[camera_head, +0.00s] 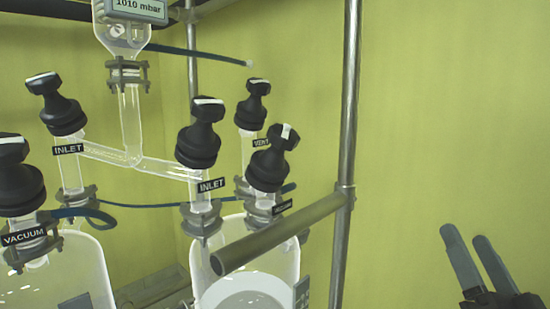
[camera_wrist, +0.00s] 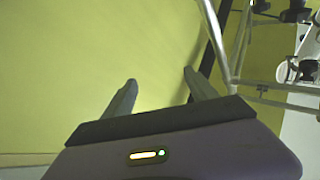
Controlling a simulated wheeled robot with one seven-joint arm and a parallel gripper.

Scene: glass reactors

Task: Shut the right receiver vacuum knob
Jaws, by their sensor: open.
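The right receiver (camera_head: 285,262) is a clear glass vessel at the lower middle of the head view. A black knob (camera_head: 272,160) with a white mark on top stands tilted on its right front neck. Its small label (camera_head: 283,206) is partly hidden and hard to read; by its place this looks like the vacuum knob. My gripper (camera_head: 465,234) is at the lower right, open and empty, well to the right of the knob and apart from it. The wrist view shows both fingers spread (camera_wrist: 160,78) before the yellow wall.
A metal rail (camera_head: 280,232) crosses in front of the right receiver and joins an upright post (camera_head: 348,130), between the knob and my gripper. Black INLET (camera_head: 200,135) and VENT (camera_head: 253,105) knobs stand close by. The left VACUUM knob (camera_head: 17,178) is at far left.

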